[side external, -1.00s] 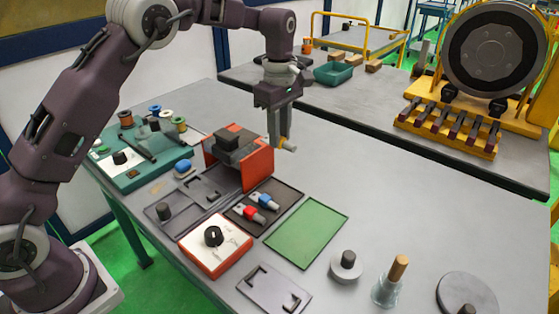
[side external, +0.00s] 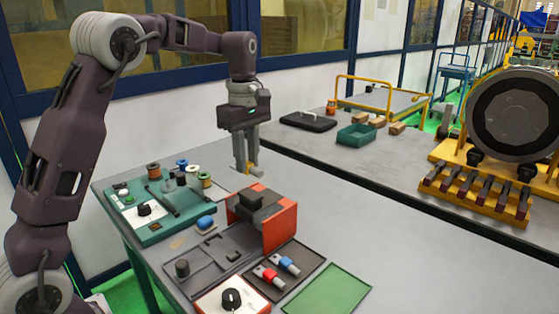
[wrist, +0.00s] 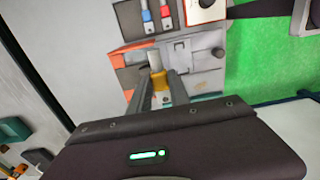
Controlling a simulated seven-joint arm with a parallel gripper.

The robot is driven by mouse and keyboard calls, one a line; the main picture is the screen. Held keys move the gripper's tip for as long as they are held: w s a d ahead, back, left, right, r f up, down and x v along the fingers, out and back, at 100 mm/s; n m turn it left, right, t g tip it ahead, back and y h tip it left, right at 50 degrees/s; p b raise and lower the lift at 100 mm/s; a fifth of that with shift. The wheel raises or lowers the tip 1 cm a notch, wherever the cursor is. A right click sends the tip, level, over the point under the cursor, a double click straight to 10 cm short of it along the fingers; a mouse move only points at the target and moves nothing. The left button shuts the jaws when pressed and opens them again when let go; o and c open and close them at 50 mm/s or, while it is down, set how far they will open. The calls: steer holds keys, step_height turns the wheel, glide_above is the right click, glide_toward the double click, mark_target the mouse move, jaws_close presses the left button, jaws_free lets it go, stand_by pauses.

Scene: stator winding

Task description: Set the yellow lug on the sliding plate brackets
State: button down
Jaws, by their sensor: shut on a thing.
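My gripper (side external: 247,168) is shut on the yellow lug (side external: 250,171) and holds it in the air above and behind the orange press housing (side external: 280,226). In the wrist view the yellow lug (wrist: 159,80) sits between my fingertips, with its light metal end pointing away. The grey plate with small dark brackets (side external: 206,263) lies on the table in front of and left of the housing; nothing yellow is on it. My gripper is well apart from it. A red lug (side external: 267,275) and a blue lug (side external: 287,264) lie in a dark tray (side external: 311,259).
A white panel with a black knob (side external: 232,299) stands in front of the plate. A teal board with spools (side external: 165,228) is at left. A green mat (side external: 330,291) lies right of the tray. The table behind and right of the housing is bare.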

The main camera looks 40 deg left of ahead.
steer(key=s+a, duration=0.4)
steer(key=s, duration=0.3)
steer(key=f, duration=1.9)
steer(key=shift+w, duration=0.35)
steer(key=shift+d+f, duration=0.1)
steer(key=shift+f, duration=0.05)
steer(key=shift+f, duration=0.45)
steer(key=shift+f, duration=0.15)
steer(key=shift+f, duration=0.3)
steer(key=shift+f, duration=0.25)
steer(key=c, duration=0.9)
jaws_free()
